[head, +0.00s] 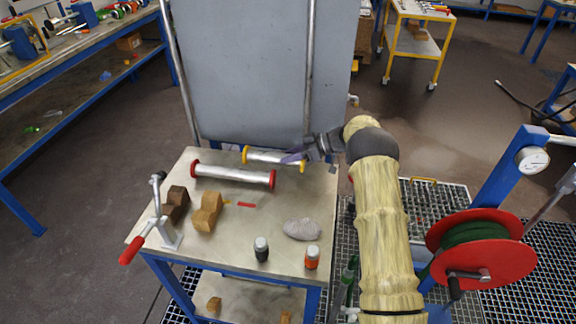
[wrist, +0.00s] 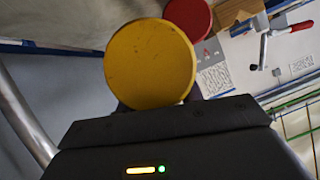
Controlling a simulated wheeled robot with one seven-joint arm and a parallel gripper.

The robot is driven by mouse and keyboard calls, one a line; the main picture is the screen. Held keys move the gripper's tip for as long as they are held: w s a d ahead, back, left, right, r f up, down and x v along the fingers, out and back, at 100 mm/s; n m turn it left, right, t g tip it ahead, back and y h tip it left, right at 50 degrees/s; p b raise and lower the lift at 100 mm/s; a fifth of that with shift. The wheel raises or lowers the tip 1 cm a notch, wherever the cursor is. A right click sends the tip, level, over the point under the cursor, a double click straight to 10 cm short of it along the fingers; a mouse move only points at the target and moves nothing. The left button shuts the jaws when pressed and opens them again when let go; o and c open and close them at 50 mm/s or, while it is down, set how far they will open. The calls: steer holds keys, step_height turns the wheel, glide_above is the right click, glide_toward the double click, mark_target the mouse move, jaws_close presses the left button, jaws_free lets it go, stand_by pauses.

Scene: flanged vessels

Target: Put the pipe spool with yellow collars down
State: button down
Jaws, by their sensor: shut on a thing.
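The pipe spool with yellow collars (head: 268,157) is a silvery tube near the back edge of the work table (head: 282,202). My gripper (head: 294,156) is shut on it close to its right collar. The spool lies roughly level; whether it touches the table or hangs just above it I cannot tell. In the wrist view, one yellow collar (wrist: 150,64) faces the camera end-on and hides the tube behind it. A second spool with red collars (head: 233,175) lies just in front; a red collar (wrist: 187,14) also shows in the wrist view.
Two wooden V-blocks (head: 206,212) and a red-handled clamp (head: 162,228) stand at the left of the table. A grey rag (head: 301,229) and two small bottles (head: 261,250) are at the front. A grey panel (head: 255,70) rises behind. The table's centre is mostly clear.

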steer(key=shift+r, duration=0.15)
steer(key=shift+f, duration=1.85)
steer(key=c, duration=0.9)
jaws_free()
steer(key=shift+f, duration=0.2)
steer(key=shift+r, duration=0.15)
steer(key=v, duration=1.2)
steer(key=shift+b, duration=0.4)
